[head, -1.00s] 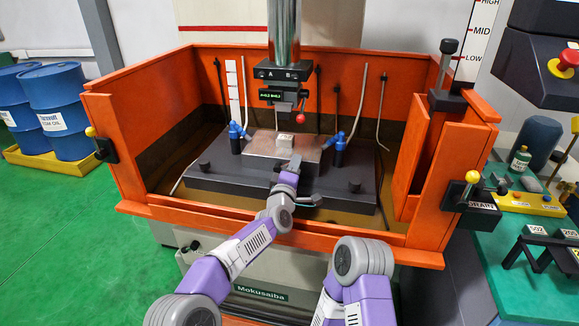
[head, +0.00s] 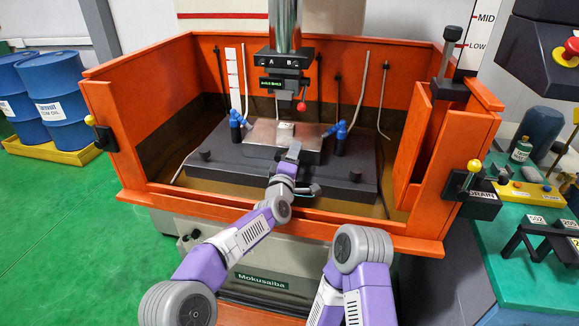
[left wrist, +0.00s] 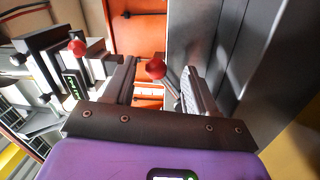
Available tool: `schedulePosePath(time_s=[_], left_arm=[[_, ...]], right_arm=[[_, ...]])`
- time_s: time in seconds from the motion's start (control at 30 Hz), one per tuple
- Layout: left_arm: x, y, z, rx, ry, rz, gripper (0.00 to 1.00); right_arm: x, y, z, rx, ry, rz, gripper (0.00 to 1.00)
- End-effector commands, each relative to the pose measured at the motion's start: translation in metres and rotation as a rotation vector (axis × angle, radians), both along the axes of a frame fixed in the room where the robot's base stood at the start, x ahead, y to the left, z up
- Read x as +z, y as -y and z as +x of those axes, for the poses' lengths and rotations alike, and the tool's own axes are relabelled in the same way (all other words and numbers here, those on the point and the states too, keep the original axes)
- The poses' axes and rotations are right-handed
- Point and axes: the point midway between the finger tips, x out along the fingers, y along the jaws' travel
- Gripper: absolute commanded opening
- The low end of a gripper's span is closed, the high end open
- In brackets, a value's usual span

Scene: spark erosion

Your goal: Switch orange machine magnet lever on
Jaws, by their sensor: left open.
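The orange machine (head: 150,75) fills the middle of the head view, with a grey magnet plate (head: 262,134) on a dark table inside its tank. My left gripper (head: 293,150) is open at the front right part of the plate. In the left wrist view a red ball knob (left wrist: 155,68) on a thin rod shows between the open fingers of this gripper (left wrist: 158,85). The fingers look apart from it. I take it for the magnet lever; in the head view my gripper hides it. My right gripper is not in view.
The machine head (head: 287,62) with a red ball handle (head: 302,106) hangs above the plate. Blue nozzles (head: 341,131) stand beside the plate. The orange front wall (head: 330,236) lies under my left arm. A yellow-knobbed drain lever (head: 472,172) is at the right.

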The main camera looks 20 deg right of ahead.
Motion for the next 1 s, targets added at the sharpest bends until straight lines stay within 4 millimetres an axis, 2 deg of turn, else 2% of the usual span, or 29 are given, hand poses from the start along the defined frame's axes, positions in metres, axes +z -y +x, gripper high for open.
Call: schedulePosePath(time_s=[0.6, 1.0], left_arm=[[-0.005, -0.037, -0.049, 0.001, 0.003, 0.000, 0.57], [-0.006, -0.040, -0.054, 0.001, 0.003, 0.000, 0.57]], right_arm=[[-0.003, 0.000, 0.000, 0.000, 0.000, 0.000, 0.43], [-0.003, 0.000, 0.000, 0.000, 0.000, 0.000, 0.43]])
